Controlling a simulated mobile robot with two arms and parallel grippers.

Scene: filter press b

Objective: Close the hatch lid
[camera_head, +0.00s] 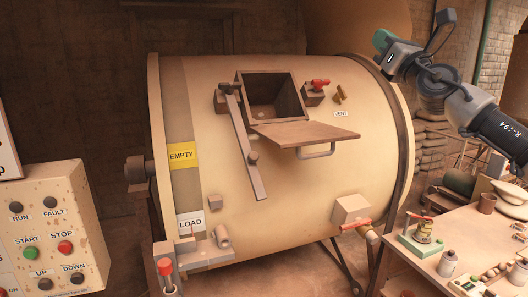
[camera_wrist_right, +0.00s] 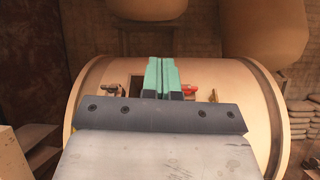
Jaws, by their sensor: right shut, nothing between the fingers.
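The hatch lid (camera_head: 308,134) is a flat brown plate with a metal handle (camera_head: 316,152) on its outer edge. It is swung down and sticks out from below the square hatch opening (camera_head: 272,97), which is uncovered. The hatch is on a large cream drum. My right gripper (camera_head: 381,40), with green fingers, is up at the right, apart from the lid and above the drum's right end. In the right wrist view its green fingers (camera_wrist_right: 161,75) are together and empty, and they hide part of the hatch. The lid is not clear in that view. My left gripper is out of view.
A long brown bar (camera_head: 244,145) hangs left of the opening. A red-handled clamp (camera_head: 314,91) and a vent fitting (camera_head: 339,95) sit to its right. A control panel (camera_head: 52,225) stands at left. A cluttered workbench (camera_head: 460,240) stands at right.

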